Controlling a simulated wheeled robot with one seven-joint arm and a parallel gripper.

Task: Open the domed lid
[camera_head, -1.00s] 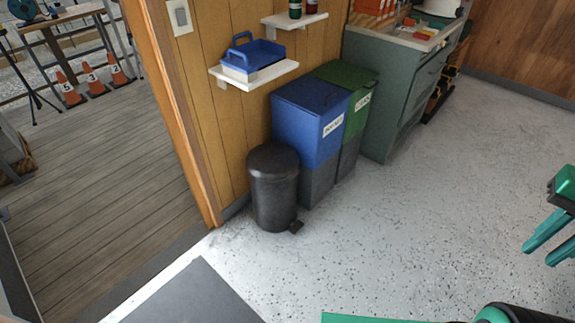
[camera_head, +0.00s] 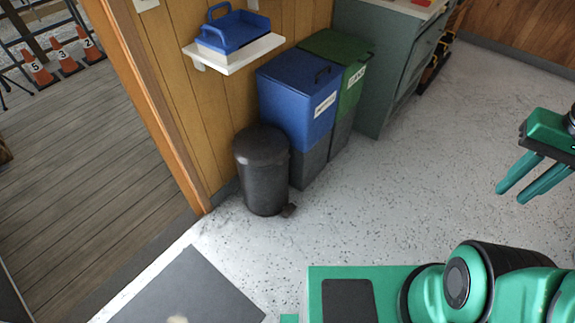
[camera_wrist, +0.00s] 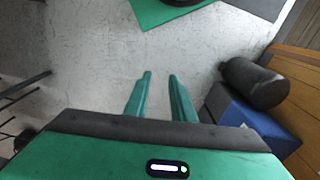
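A dark grey pedal bin with a domed lid (camera_head: 262,143) stands on the floor against the wood-panel wall in the head view. Its lid is down, and a small pedal (camera_head: 289,210) sticks out at its base. The bin (camera_wrist: 255,84) also shows at the right of the wrist view. My gripper (camera_head: 520,190) is at the right of the head view, well apart from the bin. In the wrist view its two green fingers (camera_wrist: 160,75) are spread with nothing between them.
Blue (camera_head: 290,110) and green (camera_head: 335,55) box bins stand right of the domed bin. A shelf (camera_head: 234,56) with a blue caddy (camera_head: 238,30) hangs above. A grey mat (camera_head: 190,290) lies in front of the doorway. The speckled floor (camera_head: 400,180) between my gripper and the bins is clear.

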